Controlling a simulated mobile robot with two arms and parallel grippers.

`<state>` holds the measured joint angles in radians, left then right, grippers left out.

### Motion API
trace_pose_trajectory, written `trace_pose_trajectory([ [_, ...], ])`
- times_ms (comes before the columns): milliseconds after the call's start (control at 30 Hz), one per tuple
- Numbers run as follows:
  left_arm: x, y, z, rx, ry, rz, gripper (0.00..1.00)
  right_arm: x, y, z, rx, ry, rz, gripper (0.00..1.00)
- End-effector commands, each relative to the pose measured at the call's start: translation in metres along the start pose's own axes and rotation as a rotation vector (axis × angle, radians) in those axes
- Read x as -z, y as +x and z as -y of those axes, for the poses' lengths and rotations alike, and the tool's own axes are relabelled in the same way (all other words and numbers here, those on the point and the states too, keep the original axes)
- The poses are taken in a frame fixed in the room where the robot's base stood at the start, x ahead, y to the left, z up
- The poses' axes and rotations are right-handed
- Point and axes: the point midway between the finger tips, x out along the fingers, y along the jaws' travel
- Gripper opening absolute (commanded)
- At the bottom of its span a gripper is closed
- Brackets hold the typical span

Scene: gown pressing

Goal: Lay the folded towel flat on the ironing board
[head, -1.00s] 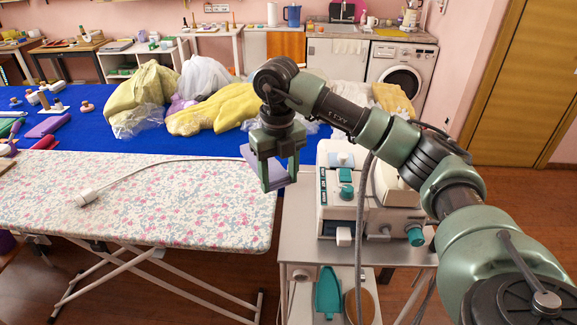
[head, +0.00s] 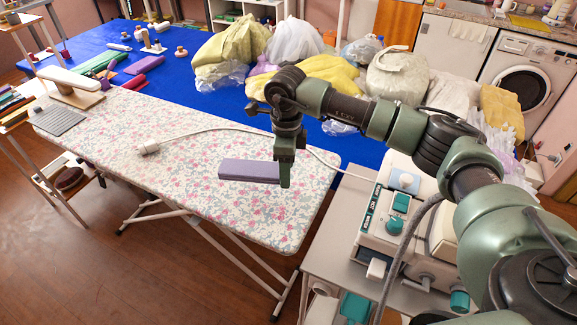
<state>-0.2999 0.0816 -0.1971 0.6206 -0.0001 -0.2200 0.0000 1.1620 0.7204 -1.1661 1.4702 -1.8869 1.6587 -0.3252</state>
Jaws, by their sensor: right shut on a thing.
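The folded towel (head: 248,171) is a flat purple slab held at its right end by my right gripper (head: 286,172). The gripper points down and is shut on the towel. The towel appears over the right part of the ironing board (head: 190,145), which has a pink and grey floral cover. It looks roughly level. I cannot tell for certain whether it touches the cover or hangs just above it. My left gripper is not in view.
The steam station (head: 402,215) stands right of the board.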

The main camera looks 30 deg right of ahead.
Motion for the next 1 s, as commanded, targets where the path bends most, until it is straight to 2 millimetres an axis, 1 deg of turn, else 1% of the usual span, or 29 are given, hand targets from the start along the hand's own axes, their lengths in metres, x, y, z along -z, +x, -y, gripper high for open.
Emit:
trace_pose_trajectory([
  [167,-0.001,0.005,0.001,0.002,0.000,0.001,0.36,0.001,0.001,0.000,0.001,0.001,0.001,0.12],
  [267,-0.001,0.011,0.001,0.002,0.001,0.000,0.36,0.001,0.008,0.000,0.000,0.002,0.001,0.12],
  [600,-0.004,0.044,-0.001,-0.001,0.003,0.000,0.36,0.001,0.049,0.000,0.000,0.002,0.000,0.12],
  [700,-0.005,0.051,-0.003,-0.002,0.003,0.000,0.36,0.001,0.058,0.000,0.000,0.002,0.000,0.12],
  [833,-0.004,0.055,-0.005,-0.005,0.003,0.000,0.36,0.001,0.062,0.000,0.000,0.002,0.001,0.12],
  [1000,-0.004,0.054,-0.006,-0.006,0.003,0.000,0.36,0.001,0.062,0.000,0.000,0.002,0.001,0.12],
])
